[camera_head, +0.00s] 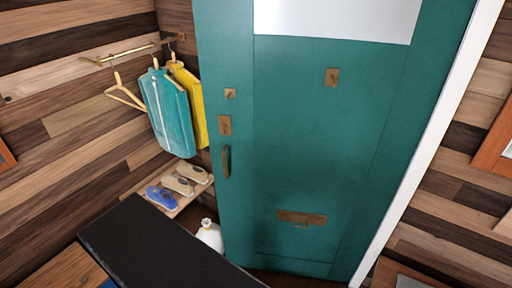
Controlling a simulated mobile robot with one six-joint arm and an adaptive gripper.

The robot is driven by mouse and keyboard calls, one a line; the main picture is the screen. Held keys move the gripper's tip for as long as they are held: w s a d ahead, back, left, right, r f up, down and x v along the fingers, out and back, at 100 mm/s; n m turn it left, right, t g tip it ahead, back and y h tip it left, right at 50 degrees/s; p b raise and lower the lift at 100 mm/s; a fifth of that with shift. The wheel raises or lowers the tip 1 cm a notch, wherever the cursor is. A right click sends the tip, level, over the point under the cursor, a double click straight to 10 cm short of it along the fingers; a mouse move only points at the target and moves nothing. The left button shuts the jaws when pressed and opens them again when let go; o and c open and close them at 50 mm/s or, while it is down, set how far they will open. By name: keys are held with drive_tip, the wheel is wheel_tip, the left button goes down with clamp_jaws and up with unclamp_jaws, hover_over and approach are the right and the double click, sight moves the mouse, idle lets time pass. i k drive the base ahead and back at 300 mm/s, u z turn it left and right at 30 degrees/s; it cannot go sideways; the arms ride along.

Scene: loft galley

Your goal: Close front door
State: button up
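The teal front door (330,130) fills the middle of the camera_head view. A brass pull handle (226,162) sits near its left edge, with brass lock plates (224,125) above it. A brass mail slot (302,218) is low on the door, and a pale panel is at its top. The white door frame (430,150) shows along the right side only. The door's left edge overlaps the coat area, with no frame visible there, so it looks swung open into the room; how far, I cannot tell. My gripper is not in view.
A black flat-topped surface (150,245) crosses the lower left, near the door's lower left edge. A white bottle (210,235) stands between them. Left of the door are a coat rail (135,51), a teal jacket (168,112), a yellow jacket (190,90) and a shoe shelf (190,196).

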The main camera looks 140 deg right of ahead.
sight(326, 107)
drive_tip(key=z, duration=0.55)
drive_tip(key=k, duration=0.15)
drive_tip(key=z, duration=3.45)
drive_tip(key=k, duration=0.25)
drive_tip(key=z, duration=1.65)
